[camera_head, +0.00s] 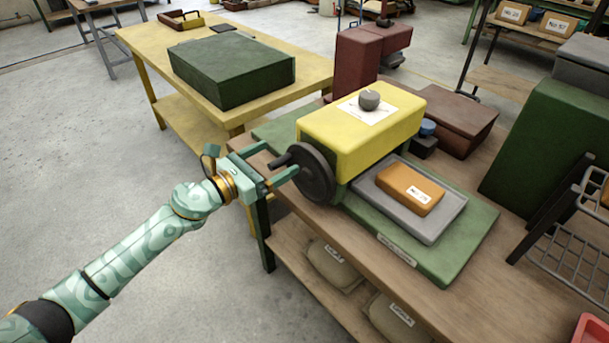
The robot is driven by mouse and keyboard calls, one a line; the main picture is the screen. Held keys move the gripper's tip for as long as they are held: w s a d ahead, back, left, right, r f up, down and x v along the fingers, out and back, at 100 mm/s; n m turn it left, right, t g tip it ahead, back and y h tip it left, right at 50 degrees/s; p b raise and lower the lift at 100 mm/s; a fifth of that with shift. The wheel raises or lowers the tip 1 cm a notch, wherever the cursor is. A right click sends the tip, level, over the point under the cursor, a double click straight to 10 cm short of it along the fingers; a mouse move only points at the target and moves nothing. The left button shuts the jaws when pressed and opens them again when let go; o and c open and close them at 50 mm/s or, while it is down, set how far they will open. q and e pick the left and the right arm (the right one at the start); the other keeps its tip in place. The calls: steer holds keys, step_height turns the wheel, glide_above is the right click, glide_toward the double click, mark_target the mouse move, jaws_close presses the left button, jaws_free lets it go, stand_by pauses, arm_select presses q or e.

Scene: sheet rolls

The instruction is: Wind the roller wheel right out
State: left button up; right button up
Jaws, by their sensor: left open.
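The dark roller wheel (312,176) is on the left face of a yellow machine (350,137), which stands on a green base (452,252) on a wooden bench. A dark handle (280,161) sticks out from the wheel towards the left. My left gripper (282,158) is open, with its two fingers on either side of the handle. I cannot tell whether they touch it. A grey knob (369,99) sits on a white dial plate on top of the machine. My right gripper is not in view.
A grey tray (450,217) with an orange labelled block (411,190) lies in front of the machine. A yellow table (147,56) with a green box (231,70) stands behind. Dark red boxes and a green case (550,150) crowd the bench. The floor at left is clear.

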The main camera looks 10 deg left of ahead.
arm_select(q)
steer(key=shift+d, duration=0.2)
steer(key=shift+s+a+f, duration=0.1)
steer(key=shift+s, duration=0.05)
steer(key=shift+s+a, duration=0.2)
steer(key=shift+s, duration=0.05)
steer(key=b+v, duration=0.1)
steer(key=v, duration=0.7)
stand_by(0.4)
